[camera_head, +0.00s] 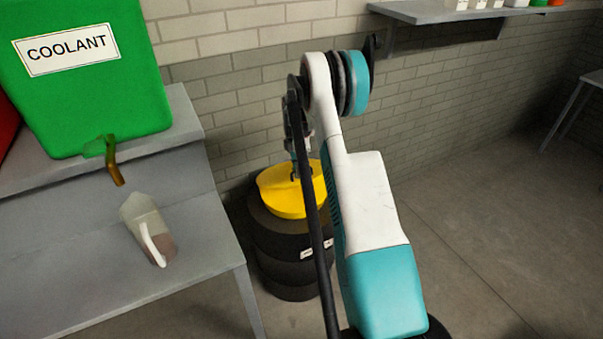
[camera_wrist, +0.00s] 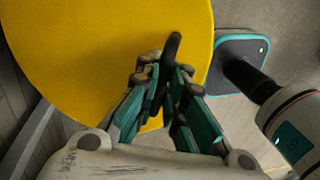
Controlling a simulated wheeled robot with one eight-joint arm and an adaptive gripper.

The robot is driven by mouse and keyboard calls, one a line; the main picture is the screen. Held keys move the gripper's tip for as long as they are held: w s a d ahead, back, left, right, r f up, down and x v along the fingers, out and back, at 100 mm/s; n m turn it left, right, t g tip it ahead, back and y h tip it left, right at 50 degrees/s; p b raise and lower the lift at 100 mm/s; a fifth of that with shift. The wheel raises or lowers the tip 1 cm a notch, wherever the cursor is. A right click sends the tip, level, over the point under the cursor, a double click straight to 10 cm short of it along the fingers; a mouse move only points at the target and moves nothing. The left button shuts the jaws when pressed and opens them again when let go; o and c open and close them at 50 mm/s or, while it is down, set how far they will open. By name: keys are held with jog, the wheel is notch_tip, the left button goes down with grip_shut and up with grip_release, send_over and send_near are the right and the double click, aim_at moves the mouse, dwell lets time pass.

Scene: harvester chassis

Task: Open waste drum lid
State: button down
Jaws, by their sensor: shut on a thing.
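The black waste drum (camera_head: 289,252) stands on the floor against the brick wall, with a white label on its side. Its yellow lid (camera_head: 279,200) is on top, partly hidden by my arm. The lid fills the upper left of the wrist view (camera_wrist: 100,50). My gripper (camera_head: 294,175) is over the lid and points down. In the wrist view my gripper (camera_wrist: 164,75) is shut on the black lid handle (camera_wrist: 173,46), which stands up between the fingertips. Whether the lid is raised off the drum rim I cannot tell.
A grey metal bench (camera_head: 190,245) stands left of the drum, with a green coolant container (camera_head: 95,95) and a jug (camera_head: 147,228) on it. A wall shelf (camera_head: 440,12) holds small items. The floor on the right (camera_head: 490,220) is clear.

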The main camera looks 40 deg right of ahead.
jog(key=shift+g, duration=0.5)
jog(key=shift+w+d+r+p, duration=0.2)
jog(key=shift+w+r+p, duration=0.1)
jog(key=shift+w+r, duration=0.6)
jog(key=shift+w+d+r+p, duration=0.25)
jog(key=shift+w+r, duration=0.35)
jog(key=shift+r, duration=0.45)
jog(key=shift+g+y, duration=0.3)
jog(key=shift+g, duration=0.3)
jog(key=shift+w+d+r+p, duration=0.2)
jog(key=shift+w+r+p, duration=0.05)
jog(key=shift+w+r, duration=0.65)
jog(key=shift+w+d+r+p, duration=0.2)
jog(key=shift+w+r, duration=0.5)
jog(key=shift+w, duration=0.3)
jog(key=shift+a+r, duration=0.1)
